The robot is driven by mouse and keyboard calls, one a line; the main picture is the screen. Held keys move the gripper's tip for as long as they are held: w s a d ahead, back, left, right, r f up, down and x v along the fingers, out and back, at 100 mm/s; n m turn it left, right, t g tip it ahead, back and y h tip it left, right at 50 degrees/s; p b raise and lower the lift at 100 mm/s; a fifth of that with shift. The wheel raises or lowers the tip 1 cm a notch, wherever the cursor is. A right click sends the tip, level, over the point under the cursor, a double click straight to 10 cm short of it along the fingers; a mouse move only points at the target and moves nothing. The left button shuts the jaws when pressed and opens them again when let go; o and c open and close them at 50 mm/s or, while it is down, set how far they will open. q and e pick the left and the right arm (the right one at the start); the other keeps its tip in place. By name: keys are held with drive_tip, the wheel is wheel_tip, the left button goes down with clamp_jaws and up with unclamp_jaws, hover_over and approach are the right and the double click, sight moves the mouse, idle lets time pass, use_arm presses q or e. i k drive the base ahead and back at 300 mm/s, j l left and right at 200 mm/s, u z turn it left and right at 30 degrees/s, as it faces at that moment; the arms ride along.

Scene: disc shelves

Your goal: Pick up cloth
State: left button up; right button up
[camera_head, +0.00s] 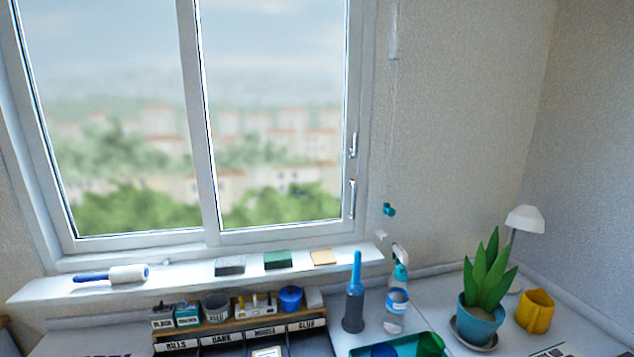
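On the white window sill (190,278), a small flat tan square (322,257) lies at the right end. It may be a folded cloth, but it is too small to tell. A green block (277,260) and a grey block (230,265) lie to its left, apart from it. No other thing in view looks clearly like a cloth. Neither of my grippers shows in the head view.
A blue-handled roller (112,275) lies on the sill's left. Below stands a labelled organizer (240,335) with small containers. To its right are a blue brush in a grey holder (354,300), a spray bottle (396,305), a potted plant (482,305) and a yellow pot (535,311).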

sight(232, 264)
drive_tip(key=k+j+z, duration=0.5)
drive_tip(key=k+z, duration=0.2)
drive_tip(key=k, duration=0.2)
